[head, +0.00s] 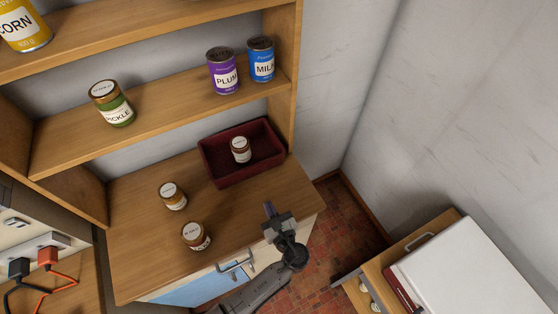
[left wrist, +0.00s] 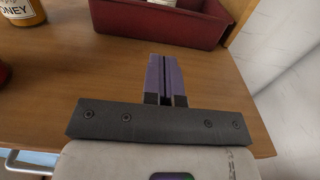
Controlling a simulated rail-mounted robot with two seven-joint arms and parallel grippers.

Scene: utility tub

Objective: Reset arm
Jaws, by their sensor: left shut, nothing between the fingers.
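My left gripper (head: 268,208) is shut and empty above the right front part of the wooden counter (head: 135,240). In the left wrist view its purple fingers (left wrist: 166,78) are pressed together with nothing between them. They point toward the dark red tub (left wrist: 150,22), apart from it. In the head view the tub (head: 220,178) stands at the back right of the counter with a small brown jar (head: 240,149) in it. My right gripper is not in view.
Two jars (head: 172,196) (head: 195,236) stand on the counter left of my gripper. A pickle jar (head: 110,104), a plum can (head: 222,70) and a milk can (head: 261,60) stand on the shelf above. An open drawer (head: 370,290) is at the lower right.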

